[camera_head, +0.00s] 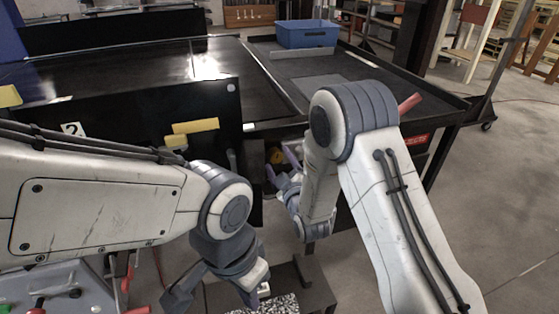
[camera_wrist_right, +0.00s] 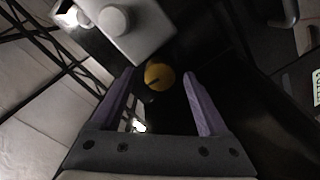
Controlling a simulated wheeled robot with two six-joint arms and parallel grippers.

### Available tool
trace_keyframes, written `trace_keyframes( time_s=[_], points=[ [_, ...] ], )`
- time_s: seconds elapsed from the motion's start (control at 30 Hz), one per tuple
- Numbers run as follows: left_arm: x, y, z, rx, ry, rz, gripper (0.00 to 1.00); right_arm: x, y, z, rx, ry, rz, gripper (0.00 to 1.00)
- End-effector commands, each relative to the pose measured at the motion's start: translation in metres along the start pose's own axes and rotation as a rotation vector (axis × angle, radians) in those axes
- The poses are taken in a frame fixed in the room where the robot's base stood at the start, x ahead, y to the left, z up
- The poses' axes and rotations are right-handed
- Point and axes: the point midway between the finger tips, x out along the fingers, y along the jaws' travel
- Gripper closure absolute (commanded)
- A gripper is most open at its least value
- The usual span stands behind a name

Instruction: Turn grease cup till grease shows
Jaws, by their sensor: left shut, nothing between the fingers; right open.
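The grease cup (camera_wrist_right: 158,77) is a round yellow-brass cap with a dark mark on its face. In the right wrist view it sits between and just beyond the two purple fingertips of my right gripper (camera_wrist_right: 160,80), which is open. I cannot tell whether a finger touches it. In the head view the cup (camera_head: 276,156) is small and partly hidden, low beside the conveyor frame, with my right gripper (camera_head: 283,176) next to it. No grease can be made out. My left gripper (camera_head: 218,294) is shut and empty, low in the foreground, away from the cup.
A pale grey block with a round knob (camera_wrist_right: 116,20) stands close to the cup. The dark conveyor (camera_head: 150,65) and a side table (camera_head: 350,85) with a blue bin (camera_head: 306,34) lie behind. Yellow pieces (camera_head: 195,126) sit on the conveyor's front panel. A grey-topped fixture (camera_head: 75,285) is at lower left.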

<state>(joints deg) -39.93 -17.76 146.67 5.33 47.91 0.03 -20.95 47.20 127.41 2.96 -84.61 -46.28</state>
Motion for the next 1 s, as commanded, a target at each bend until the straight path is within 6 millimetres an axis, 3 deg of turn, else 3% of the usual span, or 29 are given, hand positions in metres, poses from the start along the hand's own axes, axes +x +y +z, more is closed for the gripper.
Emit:
trace_keyframes(
  time_s=[0.17, 0.2, 0.3, 0.4, 0.67, 1.0],
  points=[
    [0.000, 0.000, 0.000, 0.000, 0.000, 0.000, 1.00, 0.000, 0.000, 0.000, 0.000, 0.000, 0.000, 0.22],
    [0.000, 0.000, 0.000, 0.000, 0.000, 0.000, 1.00, 0.000, 0.000, 0.000, 0.000, 0.000, 0.000, 0.30],
    [0.000, 0.000, 0.000, 0.000, 0.000, 0.000, 1.00, 0.000, 0.000, 0.000, 0.000, 0.000, 0.000, 0.68],
    [0.000, 0.000, 0.000, 0.000, 0.000, 0.000, 1.00, 0.000, 0.000, 0.000, 0.000, 0.000, 0.000, 1.00],
    [0.005, 0.000, 0.000, 0.000, 0.000, 0.000, 1.00, 0.000, -0.001, 0.001, 0.023, 0.000, 0.000, 1.00],
    [0.035, -0.003, 0.002, 0.001, 0.000, 0.000, 1.00, 0.000, -0.003, 0.003, 0.216, 0.003, 0.002, 1.00]
  ],
)
